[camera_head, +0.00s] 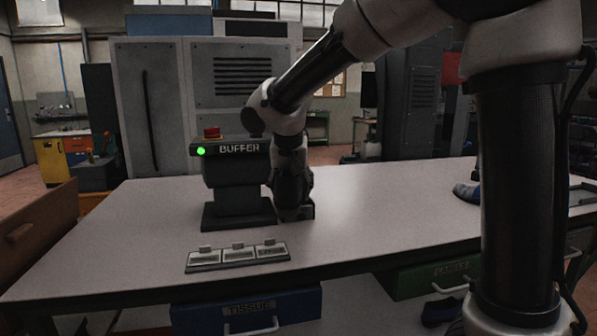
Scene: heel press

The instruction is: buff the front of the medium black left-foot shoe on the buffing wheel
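The buffing machine, a dark unit labelled BUFFER (236,180), stands on the table with a lit green lamp and a red button on top. My gripper (293,212) points down at the machine's right side, in front of where the wheel could be; no wheel is visible. The gripper is dark against a dark base, so its fingers and anything between them cannot be made out. I cannot identify the medium black left-foot shoe. A dark bluish, shoe-like item (466,191) lies at the table's right, partly hidden behind my arm.
The pale table (390,215) is clear in the middle. A tray with several small labelled blocks (238,255) lies in front of the machine. Below are a blue TISSUE drawer (246,312) and a green LABELS drawer (430,275). A brown drawer (38,238) stands left.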

